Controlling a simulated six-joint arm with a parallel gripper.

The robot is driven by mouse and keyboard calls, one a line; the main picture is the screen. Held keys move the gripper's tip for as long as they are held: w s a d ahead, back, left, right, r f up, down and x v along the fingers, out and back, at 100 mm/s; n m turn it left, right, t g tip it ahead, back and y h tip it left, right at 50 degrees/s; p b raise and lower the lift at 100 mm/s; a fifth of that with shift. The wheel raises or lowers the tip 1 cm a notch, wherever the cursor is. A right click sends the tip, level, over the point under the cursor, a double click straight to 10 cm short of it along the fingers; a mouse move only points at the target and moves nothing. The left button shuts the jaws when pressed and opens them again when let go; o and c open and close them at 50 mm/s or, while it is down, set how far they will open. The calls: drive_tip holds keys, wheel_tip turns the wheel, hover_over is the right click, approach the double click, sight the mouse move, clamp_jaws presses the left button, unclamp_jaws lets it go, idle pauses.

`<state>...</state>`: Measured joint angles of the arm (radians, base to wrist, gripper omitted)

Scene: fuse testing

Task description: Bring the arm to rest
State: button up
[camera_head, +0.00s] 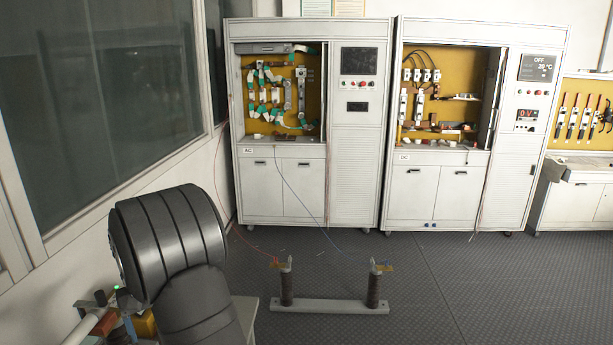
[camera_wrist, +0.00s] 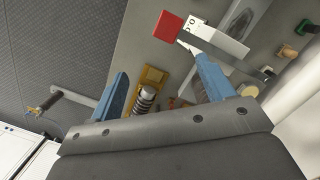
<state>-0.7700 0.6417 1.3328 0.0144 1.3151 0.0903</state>
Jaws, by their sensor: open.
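My gripper (camera_wrist: 162,86) shows in the wrist view with its two blue fingers spread wide apart. Nothing is held between them. It is over a grey work surface (camera_wrist: 145,45) that carries small parts. A red block (camera_wrist: 167,26) and a white block (camera_wrist: 218,38) lie beyond the fingertips. A yellow fixture (camera_wrist: 152,76) and a ribbed cylinder (camera_wrist: 145,98) show in the gap between the fingers; their distance from the fingers is hard to tell. In the head view my dark arm bends down at lower left and hides most of the work surface.
Two white cabinets, the AC one (camera_head: 284,187) and the DC one (camera_head: 435,190), stand at the back. A frame with two ribbed posts (camera_head: 330,306) stands on the dark floor (camera_head: 500,290), with thin wires running to it. A windowed wall (camera_head: 100,110) is at left. The floor at right is clear.

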drive_tip(key=w+d+f+m, duration=0.1)
drive_tip(key=w+d+f, duration=0.3)
drive_tip(key=d, duration=0.5)
drive_tip(key=w+d+f+m, duration=0.2)
drive_tip(key=w+d+f, duration=0.2)
drive_tip(key=d, duration=0.5)
drive_tip(key=w+d+f+m, duration=0.1)
drive_tip(key=w+d+f, duration=0.2)
drive_tip(key=d, duration=0.7)
drive_tip(key=shift+w+f+m+y, duration=0.4)
drive_tip(key=shift+f, duration=0.15)
drive_tip(key=s+a+r+n, duration=0.1)
drive_tip(key=a+r, duration=0.3)
drive_tip(key=a, duration=0.5)
drive_tip(key=s+a+r+n, duration=0.2)
drive_tip(key=s+a+r, duration=0.1)
drive_tip(key=a, duration=0.7)
drive_tip(key=shift+s+r, duration=0.4)
drive_tip(key=shift+s, duration=0.35)
